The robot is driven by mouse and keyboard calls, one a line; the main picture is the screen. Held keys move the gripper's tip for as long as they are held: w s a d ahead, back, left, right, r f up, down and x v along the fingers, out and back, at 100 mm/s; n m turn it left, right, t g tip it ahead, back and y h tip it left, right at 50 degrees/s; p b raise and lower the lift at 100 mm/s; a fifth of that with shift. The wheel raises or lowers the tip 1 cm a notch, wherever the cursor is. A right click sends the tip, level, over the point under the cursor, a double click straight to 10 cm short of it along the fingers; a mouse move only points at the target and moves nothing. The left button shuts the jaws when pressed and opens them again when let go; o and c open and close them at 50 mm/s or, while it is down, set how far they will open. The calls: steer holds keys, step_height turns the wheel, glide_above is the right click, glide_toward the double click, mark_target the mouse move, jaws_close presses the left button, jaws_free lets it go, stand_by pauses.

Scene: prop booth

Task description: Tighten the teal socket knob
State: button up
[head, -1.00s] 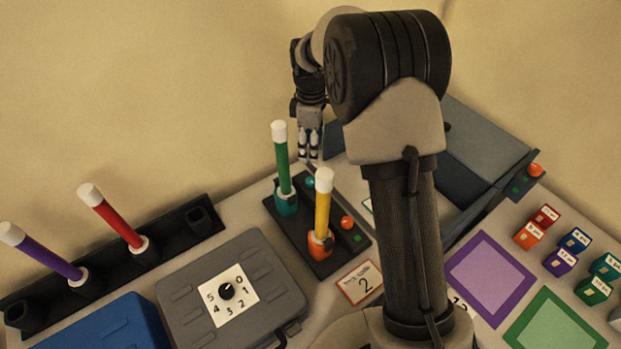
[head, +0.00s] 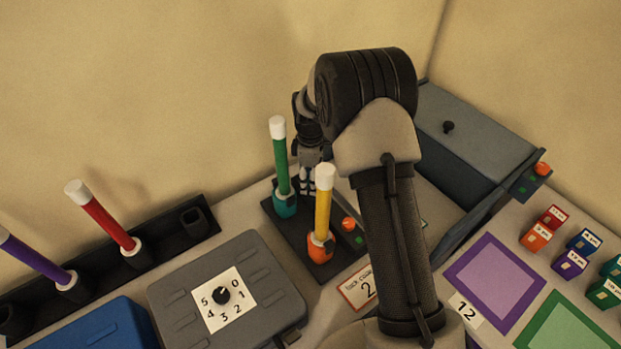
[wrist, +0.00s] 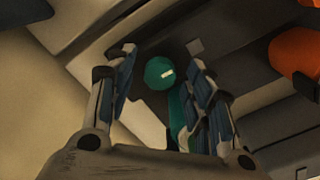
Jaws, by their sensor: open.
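The teal socket knob (wrist: 160,73) is a round cap with a white mark, seen in the wrist view between my spread fingers. My gripper (wrist: 163,62) is open, with a finger on each side of the knob. I cannot tell whether the fingers touch it. In the head view my gripper (head: 308,187) points down behind the yellow stick and hides the knob. The teal socket (head: 285,204) holds an upright green stick (head: 280,160) with a white tip, just left of my gripper. It also shows partly behind the right fingers in the wrist view (wrist: 178,118).
An orange socket (head: 320,250) with a yellow stick (head: 323,205) stands close by on the same black base (head: 290,246), beside an orange knob (head: 348,224). A grey case with a dial (head: 258,268) lies in front left. A black rack (head: 170,238) holds red and purple sticks.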

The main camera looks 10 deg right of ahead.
steer(key=shift+c, duration=0.2)
steer(key=c, duration=1)
steer(key=shift+c, duration=0.2)
